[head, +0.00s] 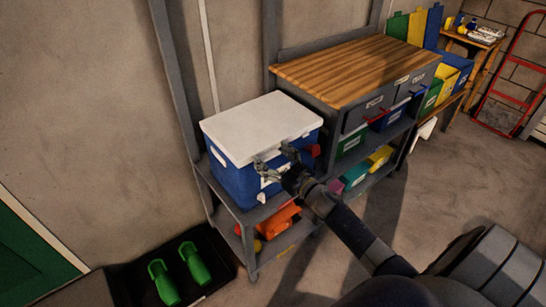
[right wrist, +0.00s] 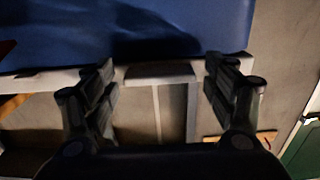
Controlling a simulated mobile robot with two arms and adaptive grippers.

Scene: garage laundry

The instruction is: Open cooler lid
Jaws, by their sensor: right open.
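A blue cooler (head: 243,181) with a white lid (head: 262,127) stands on the grey metal shelf at the left end of the workbench. The lid lies flat and shut on the body. My right gripper (head: 272,163) is open at the front of the cooler, just below the lid's front edge. The cooler's blue wall (right wrist: 150,25) fills the top of that view. Whether a finger touches the cooler, I cannot tell. My left gripper is out of view.
A workbench (head: 350,70) with a wooden top and drawers stands right of the cooler. The grey shelf (head: 226,213) holds orange items (head: 277,221) below. A black tray (head: 217,251) with green boots (head: 195,265) is on the floor at left. Floor at right is mostly clear.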

